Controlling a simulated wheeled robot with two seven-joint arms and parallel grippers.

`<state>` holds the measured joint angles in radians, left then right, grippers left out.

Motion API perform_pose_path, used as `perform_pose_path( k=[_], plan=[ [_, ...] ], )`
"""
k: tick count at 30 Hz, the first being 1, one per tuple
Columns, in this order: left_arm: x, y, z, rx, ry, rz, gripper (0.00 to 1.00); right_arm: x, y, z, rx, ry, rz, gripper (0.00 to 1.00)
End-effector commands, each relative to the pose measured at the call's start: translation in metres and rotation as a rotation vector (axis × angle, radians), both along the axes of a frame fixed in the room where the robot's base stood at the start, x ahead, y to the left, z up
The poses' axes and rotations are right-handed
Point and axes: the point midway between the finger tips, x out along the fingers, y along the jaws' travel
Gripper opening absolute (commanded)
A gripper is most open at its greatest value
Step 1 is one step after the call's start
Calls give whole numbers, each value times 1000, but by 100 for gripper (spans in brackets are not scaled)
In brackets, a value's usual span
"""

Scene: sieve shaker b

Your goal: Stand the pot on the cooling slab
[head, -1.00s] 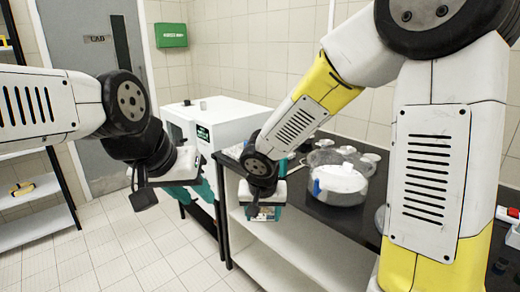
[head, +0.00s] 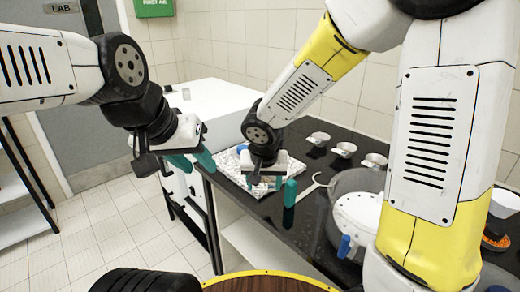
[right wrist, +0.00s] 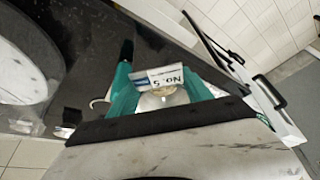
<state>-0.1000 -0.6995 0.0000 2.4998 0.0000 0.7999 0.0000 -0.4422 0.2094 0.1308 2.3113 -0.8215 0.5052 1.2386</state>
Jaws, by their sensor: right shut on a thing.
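My right gripper (head: 264,183) is shut on a small pot, seen in the right wrist view (right wrist: 163,99) with a "No. 5" label between the teal fingers. In the head view the fingers mostly hide it. I cannot tell whether the pot touches anything below. My left gripper (head: 192,163) is open and empty, left of the counter and in front of the white cabinet.
A large vessel with a white lid (head: 360,212) stands further right.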

Motion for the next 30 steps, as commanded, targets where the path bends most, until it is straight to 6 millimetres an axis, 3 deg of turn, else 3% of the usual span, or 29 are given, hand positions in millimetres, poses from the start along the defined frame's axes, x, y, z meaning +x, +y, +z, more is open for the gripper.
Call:
perform_pose_path(
  k=[5,12,18,26,30],
  plan=[
    [0,0,0,0,-1,0,36,30,-3,-4,1,2,-5,16],
    [0,0,0,0,0,0,36,95,-8,-10,1,1,-5,16],
    [0,0,0,0,0,0,36,137,-11,-14,2,1,-4,16],
    [0,0,0,0,0,0,36,161,-13,-17,0,2,-3,16],
    [0,0,0,0,0,0,36,158,-12,-41,-1,4,1,16]
  ],
)
